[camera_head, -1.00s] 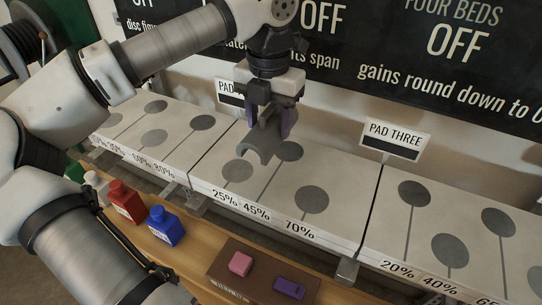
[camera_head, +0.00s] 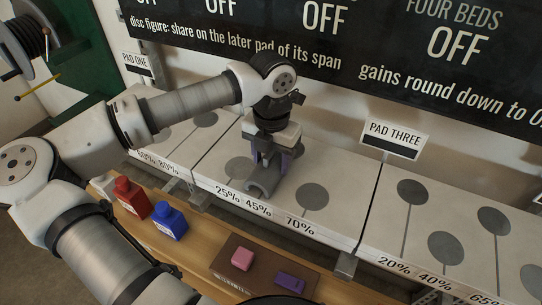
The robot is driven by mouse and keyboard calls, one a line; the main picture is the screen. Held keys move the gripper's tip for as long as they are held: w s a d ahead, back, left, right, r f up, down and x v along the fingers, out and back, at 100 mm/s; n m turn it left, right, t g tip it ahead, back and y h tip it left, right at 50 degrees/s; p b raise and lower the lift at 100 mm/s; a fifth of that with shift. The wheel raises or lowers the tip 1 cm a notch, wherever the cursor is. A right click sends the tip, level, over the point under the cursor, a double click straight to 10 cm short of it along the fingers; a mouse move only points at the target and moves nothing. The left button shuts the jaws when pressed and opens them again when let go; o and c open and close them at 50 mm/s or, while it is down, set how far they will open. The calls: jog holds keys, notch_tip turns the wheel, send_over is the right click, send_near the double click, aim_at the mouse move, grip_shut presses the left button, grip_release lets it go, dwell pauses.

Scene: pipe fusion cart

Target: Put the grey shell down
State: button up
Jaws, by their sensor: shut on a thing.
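My gripper (camera_head: 271,160) is shut on the grey shell (camera_head: 263,181), a short curved half-pipe piece. The shell is low at the middle pad (camera_head: 335,169), near its front edge, above the 45% label. I cannot tell whether the shell touches the pad's top. The gripper points down and its purple fingers show on both sides of the shell's upper part. My gripper and the shell hide part of the middle pad's grey discs.
Pad three stands to the right with its sign (camera_head: 393,137). A red bottle (camera_head: 133,199), a blue bottle (camera_head: 169,221) and a brown tray (camera_head: 228,273) with a pink block (camera_head: 242,259) and a purple block (camera_head: 289,283) are on the wooden ledge in front.

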jog(key=shift+f, duration=0.15)
jog(key=o, duration=1)
jog(key=shift+c, duration=0.2)
